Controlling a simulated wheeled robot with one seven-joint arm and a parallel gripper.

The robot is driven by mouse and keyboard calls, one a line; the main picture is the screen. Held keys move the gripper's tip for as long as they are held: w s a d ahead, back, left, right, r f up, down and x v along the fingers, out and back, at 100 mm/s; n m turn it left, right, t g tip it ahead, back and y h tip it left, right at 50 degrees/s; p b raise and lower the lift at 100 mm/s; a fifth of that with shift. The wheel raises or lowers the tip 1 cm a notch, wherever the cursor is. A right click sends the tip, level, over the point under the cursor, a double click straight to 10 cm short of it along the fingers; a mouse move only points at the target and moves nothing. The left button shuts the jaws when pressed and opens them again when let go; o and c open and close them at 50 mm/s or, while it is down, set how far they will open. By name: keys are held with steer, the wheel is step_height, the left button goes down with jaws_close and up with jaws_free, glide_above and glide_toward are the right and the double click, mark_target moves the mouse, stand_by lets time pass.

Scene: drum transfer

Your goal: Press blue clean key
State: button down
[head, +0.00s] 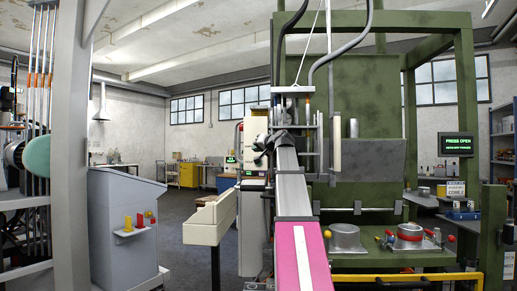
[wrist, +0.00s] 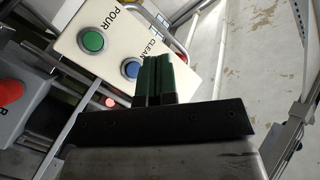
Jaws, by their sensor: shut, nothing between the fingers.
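The blue clean key (wrist: 131,68) is a round button in a dark ring on a cream panel (wrist: 120,35), beside the printed word CLEAN. A green key (wrist: 93,41) marked POUR sits to its left on the same panel. My gripper (wrist: 157,58) shows two dark green fingers side by side, shut and empty. In the wrist view the fingertips overlap the panel just right of the blue key, and the key's face is mostly clear. I cannot tell whether the fingertips touch the panel. In the head view the key is not visible.
A red button (wrist: 10,92) on a grey box is at the wrist view's left. In the head view, a green press frame (head: 460,90) with a PRESS OPEN screen (head: 458,145) stands right. A yellow rail (head: 400,277) crosses low right. A grey cabinet (head: 125,220) stands left, with open floor behind.

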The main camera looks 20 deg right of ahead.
steer(key=w+d, duration=0.3)
steer(key=w, duration=0.4)
steer(key=shift+w+d, duration=0.2)
steer(key=shift+d, duration=0.15)
steer(key=shift+w, duration=0.15)
stand_by(1.7)
steer(key=shift+w+d, duration=0.2)
steer(key=shift+w+d, duration=0.15)
steer(key=shift+w, duration=0.25)
stand_by(0.8)
steer(key=shift+s, duration=0.1)
steer(key=shift+s+a, duration=0.35)
steer(key=shift+s, duration=0.35)
stand_by(0.3)
steer(key=s, duration=0.1)
steer(key=s+a, duration=0.1)
steer(key=s, duration=0.1)
steer(key=s+a, duration=0.1)
steer(key=shift+s+a, duration=0.15)
steer(key=shift+s, duration=0.05)
